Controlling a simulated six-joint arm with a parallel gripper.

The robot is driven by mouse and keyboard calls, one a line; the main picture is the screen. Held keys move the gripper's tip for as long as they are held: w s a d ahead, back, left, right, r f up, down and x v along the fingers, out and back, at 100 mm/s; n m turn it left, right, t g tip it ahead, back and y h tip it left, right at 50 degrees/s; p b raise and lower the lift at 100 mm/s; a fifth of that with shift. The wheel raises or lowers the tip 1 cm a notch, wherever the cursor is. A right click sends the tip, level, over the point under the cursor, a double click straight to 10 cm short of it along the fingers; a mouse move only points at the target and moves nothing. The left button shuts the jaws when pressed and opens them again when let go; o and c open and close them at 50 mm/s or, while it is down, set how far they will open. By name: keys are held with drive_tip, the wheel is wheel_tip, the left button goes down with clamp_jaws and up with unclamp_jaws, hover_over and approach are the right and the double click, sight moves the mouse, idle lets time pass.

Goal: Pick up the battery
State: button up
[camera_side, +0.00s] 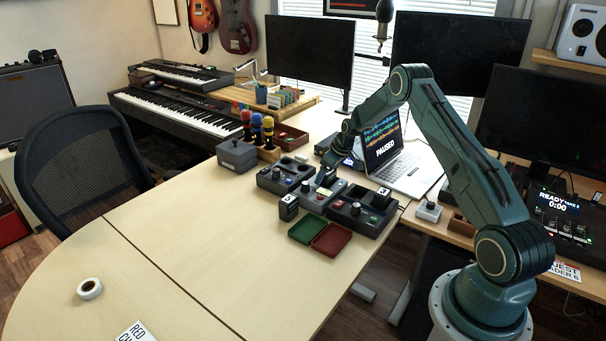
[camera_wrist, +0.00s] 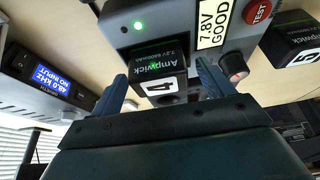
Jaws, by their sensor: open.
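In the wrist view, a black battery (camera_wrist: 160,58) marked 4 and "Ampwick" stands in a grey tester (camera_wrist: 190,15) with a lit green light and a "7.8V GOOD" label. My gripper (camera_wrist: 165,82) is open, with one finger on either side of this battery; I cannot tell whether they touch it. A second black battery (camera_wrist: 294,45), marked 5, lies to the right, outside the fingers. In the side view my gripper (camera_side: 331,168) is low over the grey tester (camera_side: 316,197), and hides much of the battery there.
A dark unit (camera_side: 352,222) is right of the tester, another (camera_side: 272,184) left of it. A loose black battery (camera_side: 288,208) stands on the table in front. A green tray (camera_side: 306,230) and red tray (camera_side: 332,239) lie nearby. A laptop (camera_side: 398,165) stands behind. The front-left table is mostly clear.

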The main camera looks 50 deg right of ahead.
drive_tip(key=shift+c, duration=0.2)
drive_tip(key=c, duration=1.3)
drive_tip(key=shift+r, duration=0.2)
wheel_tip(320, 180, up, 20)
drive_tip(key=shift+f, duration=0.15)
